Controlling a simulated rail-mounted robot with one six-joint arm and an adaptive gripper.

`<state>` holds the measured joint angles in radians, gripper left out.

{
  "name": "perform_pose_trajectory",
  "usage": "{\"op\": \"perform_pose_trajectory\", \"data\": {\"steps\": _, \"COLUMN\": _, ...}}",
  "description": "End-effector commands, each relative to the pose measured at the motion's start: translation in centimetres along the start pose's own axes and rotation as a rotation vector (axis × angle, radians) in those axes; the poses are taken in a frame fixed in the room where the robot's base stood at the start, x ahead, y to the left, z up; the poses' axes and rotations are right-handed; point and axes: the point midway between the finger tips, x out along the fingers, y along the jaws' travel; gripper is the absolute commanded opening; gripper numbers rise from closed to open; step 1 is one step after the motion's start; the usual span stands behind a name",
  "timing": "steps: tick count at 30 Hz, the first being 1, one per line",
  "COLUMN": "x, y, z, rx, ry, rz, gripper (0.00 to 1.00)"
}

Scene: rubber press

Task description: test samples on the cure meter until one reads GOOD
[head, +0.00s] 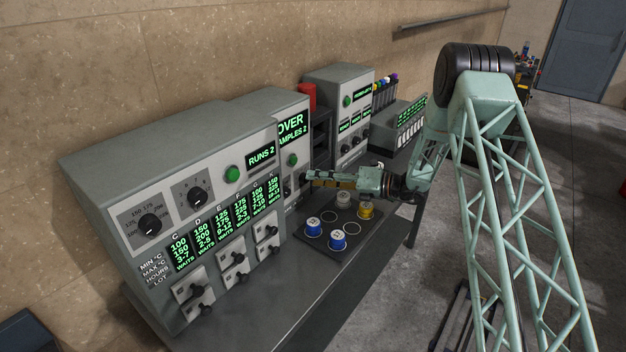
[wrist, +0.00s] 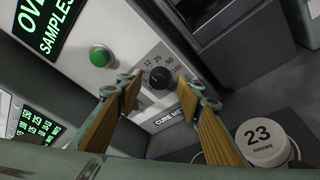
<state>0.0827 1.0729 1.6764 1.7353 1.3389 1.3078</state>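The cure meter (head: 294,105) is a grey cabinet with a green display reading OVER and SAMPLES 2 (wrist: 55,25). Below the display are a green button (wrist: 101,56) and a black dial (wrist: 160,78) with numbers around it. My gripper (head: 306,178) is at the cure meter's front. In the wrist view its two fingers (wrist: 160,88) are apart, with the dial visible between them; contact is not clear. The sample tray (head: 303,238) holds two blue pots (head: 313,226) (head: 338,240), a yellow pot (head: 366,210) and a white-topped pot (head: 343,199).
Left of the meter stands a wide press panel (head: 160,205) with dials, RUNS 2 and several switches. Right of it are a red cylinder (head: 307,96), another grey cabinet (head: 340,85) and a rack of coloured-topped tubes (head: 384,90). The bench front (head: 290,300) is clear.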

Motion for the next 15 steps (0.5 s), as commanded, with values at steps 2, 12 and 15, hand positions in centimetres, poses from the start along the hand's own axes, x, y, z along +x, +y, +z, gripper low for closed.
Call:
{"op": "perform_pose_trajectory", "data": {"steps": 2, "x": -1.1, "y": 0.0, "z": 0.0, "rx": 0.001, "ry": -0.001, "rz": -0.001, "gripper": 0.34}}
{"op": "perform_pose_trajectory", "data": {"steps": 12, "x": -6.0, "y": 0.0, "z": 0.1, "rx": 0.000, "ry": -0.002, "rz": 0.000, "gripper": 0.34}}
{"op": "perform_pose_trajectory", "data": {"steps": 15, "x": -7.2, "y": 0.0, "z": 0.1, "rx": 0.001, "ry": -0.001, "rz": -0.001, "gripper": 0.34}}
